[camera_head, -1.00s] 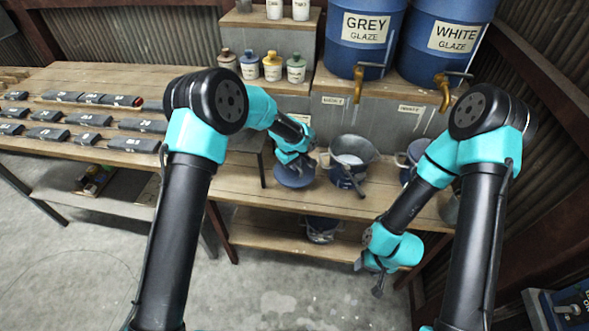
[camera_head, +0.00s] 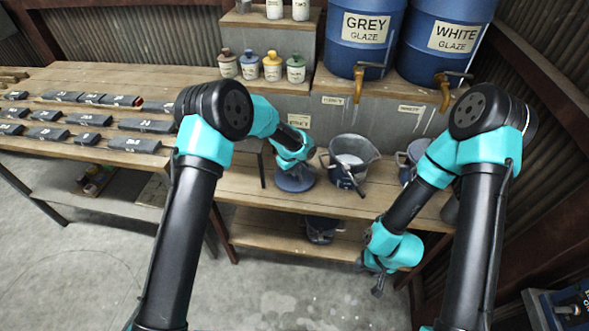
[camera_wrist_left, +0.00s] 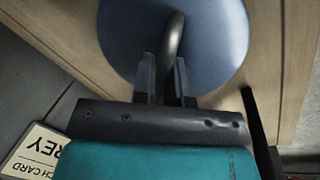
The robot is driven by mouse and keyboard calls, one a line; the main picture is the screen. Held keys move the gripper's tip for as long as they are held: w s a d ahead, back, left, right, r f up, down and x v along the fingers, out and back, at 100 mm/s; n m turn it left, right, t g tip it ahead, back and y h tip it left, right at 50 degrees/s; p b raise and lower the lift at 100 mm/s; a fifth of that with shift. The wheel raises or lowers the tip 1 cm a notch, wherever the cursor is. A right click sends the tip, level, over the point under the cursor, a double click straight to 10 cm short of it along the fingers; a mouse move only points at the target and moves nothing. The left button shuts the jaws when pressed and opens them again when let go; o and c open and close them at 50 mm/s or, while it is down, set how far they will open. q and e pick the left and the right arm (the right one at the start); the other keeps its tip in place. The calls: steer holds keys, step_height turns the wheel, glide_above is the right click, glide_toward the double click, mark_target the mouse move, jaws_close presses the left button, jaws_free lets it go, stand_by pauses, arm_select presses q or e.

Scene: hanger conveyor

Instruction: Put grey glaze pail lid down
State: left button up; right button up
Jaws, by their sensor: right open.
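The grey glaze pail lid (camera_head: 294,182) is a blue-grey disc at the front left of the wooden bench. It also shows in the left wrist view (camera_wrist_left: 120,40), with its curved metal handle (camera_wrist_left: 174,35) between the fingers. My left gripper (camera_wrist_left: 164,75) is shut on that handle, above the lid; in the head view my wrist hides part of the lid. The lid is low over the bench top; I cannot tell whether it touches. An open grey pail (camera_head: 352,147) stands right of the lid. My right gripper (camera_head: 377,286) is open and empty in front of the bench.
Another pail (camera_head: 405,172) is partly hidden behind my right arm. Grey (camera_head: 362,60) and white (camera_head: 440,65) glaze barrels with brass taps stand behind. Small lidded jars (camera_head: 272,68) line the back. A lower shelf (camera_head: 270,235) holds a dark pot. Tiles lie on the left table.

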mark_target(289, 178)
arm_select(q)
steer(key=o, duration=0.4)
steer(key=shift+r, duration=0.1)
step_height(289, 178, up, 12)
steer(key=s+a, duration=0.1)
steer(key=a, duration=0.1)
steer(key=shift+s, duration=0.2)
stand_by(0.6)
